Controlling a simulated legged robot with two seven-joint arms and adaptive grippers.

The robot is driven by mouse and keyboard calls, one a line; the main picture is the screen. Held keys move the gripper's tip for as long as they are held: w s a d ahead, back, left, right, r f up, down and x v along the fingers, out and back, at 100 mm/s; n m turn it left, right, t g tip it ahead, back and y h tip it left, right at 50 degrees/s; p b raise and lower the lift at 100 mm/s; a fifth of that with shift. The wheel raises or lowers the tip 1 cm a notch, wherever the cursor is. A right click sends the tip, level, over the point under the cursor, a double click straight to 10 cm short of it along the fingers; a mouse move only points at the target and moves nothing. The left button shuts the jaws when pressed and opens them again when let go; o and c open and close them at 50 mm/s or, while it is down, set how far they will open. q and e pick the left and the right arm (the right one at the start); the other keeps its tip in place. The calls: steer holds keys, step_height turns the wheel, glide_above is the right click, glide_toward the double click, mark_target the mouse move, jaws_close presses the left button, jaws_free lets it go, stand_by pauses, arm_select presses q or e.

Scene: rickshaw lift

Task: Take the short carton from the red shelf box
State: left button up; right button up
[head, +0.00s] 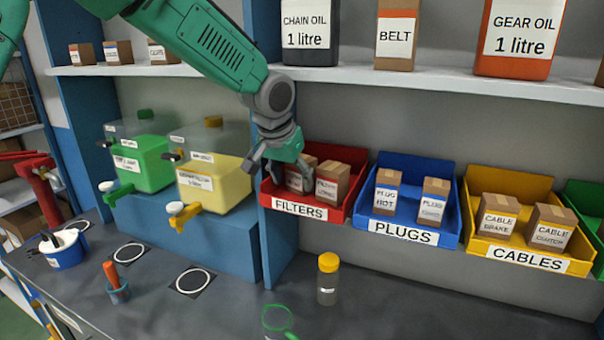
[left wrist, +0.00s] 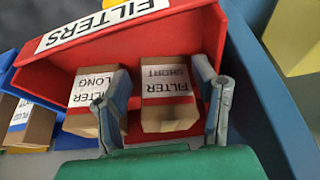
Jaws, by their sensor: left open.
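The red shelf box (head: 352,203) labelled FILTERS holds two brown cartons side by side. The short carton (head: 299,175) is on the left in the head view, partly hidden by my left gripper (head: 281,170). The long carton (head: 333,182) stands to its right. The left wrist view sees them upside down, with the short carton (left wrist: 169,100) labelled FILTER SHORT and the long carton (left wrist: 92,98) on its left. There my left gripper (left wrist: 162,76) is open, with one finger on each side of the short carton; contact is not clear. My right gripper is not in view.
The blue PLUGS box (head: 408,222) and yellow CABLES box (head: 510,240) stand to the right. A shelf (head: 440,84) with oil containers runs above. A blue upright (head: 276,240) and a yellow-filled tank (head: 217,182) are left. A yellow-capped bottle (head: 327,280) stands in front.

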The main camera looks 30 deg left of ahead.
arm_select(q)
steer(key=shift+w+a+f, duration=0.15)
steer(key=shift+a+f, duration=0.05)
steer(key=shift+f, duration=0.35)
steer(key=shift+w+a+f, duration=0.15)
steer(key=shift+a+f, duration=0.05)
steer(key=shift+f, duration=0.35)
steer(key=shift+d+f, duration=0.1)
steer(key=shift+f, duration=0.05)
steer(key=shift+w+d, duration=0.1)
steer(key=shift+d, duration=0.4)
steer(key=shift+w+d, duration=0.1)
steer(key=shift+d, duration=0.1)
steer(key=c, duration=1.1)
steer(key=shift+a, duration=0.3)
jaws_close()
steer(key=o, duration=1.1)
jaws_free()
steer(key=shift+a, duration=0.35)
steer(key=shift+d, duration=0.5)
steer(key=shift+r, duration=0.25)
